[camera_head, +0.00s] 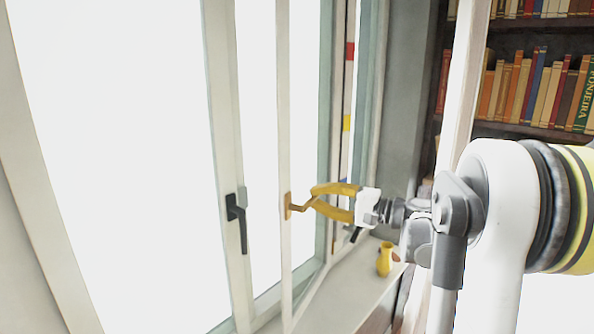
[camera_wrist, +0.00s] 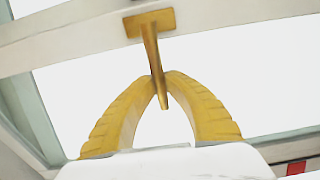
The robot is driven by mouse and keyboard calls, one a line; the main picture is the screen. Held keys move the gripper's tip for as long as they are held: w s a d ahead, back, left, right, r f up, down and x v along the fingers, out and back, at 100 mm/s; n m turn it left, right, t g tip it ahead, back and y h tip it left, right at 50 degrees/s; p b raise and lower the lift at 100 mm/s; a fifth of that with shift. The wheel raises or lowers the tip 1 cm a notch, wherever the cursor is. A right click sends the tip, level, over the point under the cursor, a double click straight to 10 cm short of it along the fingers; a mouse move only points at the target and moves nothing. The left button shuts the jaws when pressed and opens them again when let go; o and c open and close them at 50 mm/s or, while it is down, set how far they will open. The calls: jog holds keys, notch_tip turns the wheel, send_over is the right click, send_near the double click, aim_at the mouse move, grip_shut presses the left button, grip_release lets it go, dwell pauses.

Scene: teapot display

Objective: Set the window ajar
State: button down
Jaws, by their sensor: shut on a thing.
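The window sash (camera_head: 285,120) is a pale narrow frame with a brass-yellow handle (camera_head: 288,206) on its stile. In the head view the sash appears swung out of its frame, its bottom rail running at a slant back toward the right side; the exact angle is hard to tell. In the wrist view the handle (camera_wrist: 150,40) hangs from a plate on the pale stile (camera_wrist: 80,45). My gripper (camera_head: 316,197) has its yellow fingers closed around the handle's lever. The fingertips (camera_wrist: 158,80) meet at the lever, whose end shows between them.
A second window section with a dark handle (camera_head: 237,215) stands to the left. A small yellow vase (camera_head: 385,259) stands on the sill (camera_head: 345,295) below my gripper. A bookshelf (camera_head: 515,130) fills the right background.

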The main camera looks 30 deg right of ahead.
jog(key=shift+s+d+n+g+y, duration=0.5)
jog(key=shift+s+d+y, duration=0.1)
jog(key=shift+s+d, duration=0.35)
jog(key=c, duration=1.3)
grip_release()
jog(key=shift+o, duration=0.2)
jog(key=shift+d, duration=0.1)
jog(key=v, duration=0.7)
jog(key=shift+s+d, duration=0.2)
jog(key=shift+s, duration=0.1)
